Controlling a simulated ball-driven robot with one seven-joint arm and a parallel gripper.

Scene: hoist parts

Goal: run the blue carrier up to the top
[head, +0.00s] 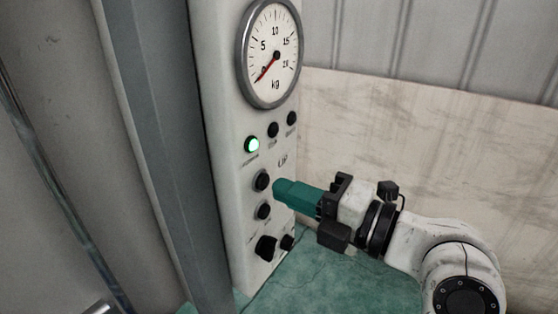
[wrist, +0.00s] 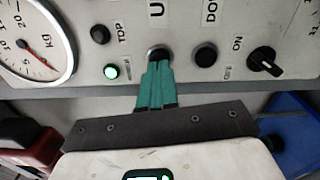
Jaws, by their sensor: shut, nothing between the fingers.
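My gripper (head: 277,188) has teal fingers that are shut and empty. Its tips are at the upper black button (head: 262,181) on a pale control panel (head: 225,120). In the wrist view the fingertips (wrist: 158,66) overlap the lower edge of the button (wrist: 157,53) beside the partly hidden label "U…". I cannot tell whether they touch or press it. The "DOWN" button (wrist: 205,54) is to its right.
A round kg gauge (head: 271,55) has its red needle near 0. A black rotary knob (wrist: 264,60) sits by "ON". A dark lamp (wrist: 100,34) is above the green one. A red object (wrist: 35,150) is at the wrist view's lower left. A grey post (head: 165,150) stands left of the panel.

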